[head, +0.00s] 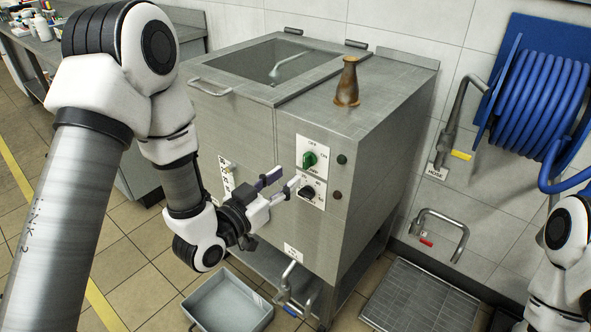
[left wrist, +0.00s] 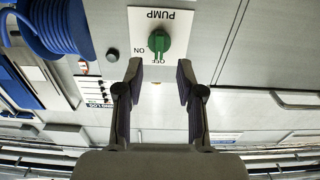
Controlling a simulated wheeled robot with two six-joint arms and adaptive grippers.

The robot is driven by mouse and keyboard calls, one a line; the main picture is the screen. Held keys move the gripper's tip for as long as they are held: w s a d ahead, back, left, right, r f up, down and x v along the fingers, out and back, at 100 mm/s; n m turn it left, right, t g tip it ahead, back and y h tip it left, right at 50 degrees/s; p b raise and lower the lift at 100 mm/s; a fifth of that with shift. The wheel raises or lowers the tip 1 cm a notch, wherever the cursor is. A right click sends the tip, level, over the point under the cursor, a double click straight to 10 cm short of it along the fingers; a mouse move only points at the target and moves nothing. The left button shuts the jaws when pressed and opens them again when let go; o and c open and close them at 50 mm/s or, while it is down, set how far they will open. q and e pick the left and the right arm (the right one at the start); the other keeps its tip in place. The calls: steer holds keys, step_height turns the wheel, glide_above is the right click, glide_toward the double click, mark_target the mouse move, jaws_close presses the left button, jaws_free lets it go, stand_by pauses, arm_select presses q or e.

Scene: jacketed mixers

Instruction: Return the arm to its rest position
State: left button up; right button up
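My left arm comes in from the left in the head view. My left gripper (head: 280,183) is open and empty, in front of the mixer's (head: 345,175) control panel. Its fingers point toward the panel near the black knob (head: 307,192). The green pump knob (head: 309,159) sits just above on a white plate. In the left wrist view, the open fingers of the left gripper (left wrist: 158,72) spread below the green knob (left wrist: 159,42), with nothing between them; the plate's lettering is upside down. Part of my right arm shows at the right edge; its gripper is out of view.
A grey tray (head: 228,306) lies on the floor below. A drain pipe with a valve (head: 292,285) sticks out low on the mixer. A blue hose reel (head: 540,100) hangs at right. A cluttered bench (head: 45,50) stands at left.

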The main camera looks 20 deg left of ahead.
arm_select(q)
steer(key=shift+s, duration=0.2)
steer(key=s+a+f+n+g+y, duration=0.15)
steer(key=s+f+g, duration=0.25)
steer(key=s+f, duration=0.5)
steer(key=s+f+g+y, duration=0.2)
steer(key=s+f+g, duration=0.2)
steer(key=f, duration=0.8)
steer(key=s+a+f+n+g+y, duration=0.1)
steer(key=s+f+g, duration=0.3)
steer(key=s+f, duration=0.5)
steer(key=s+a+f+n+g+y, duration=0.2)
steer(key=s+a+f+g, duration=0.1)
steer(key=s+f+g, duration=0.15)
step_height(320, 180, up, 15)
steer(key=s+p, duration=0.1)
steer(key=p, duration=1.3)
steer(key=shift+s+d+r+p, duration=0.2)
steer(key=shift+s+p, duration=0.1)
steer(key=shift+s, duration=0.1)
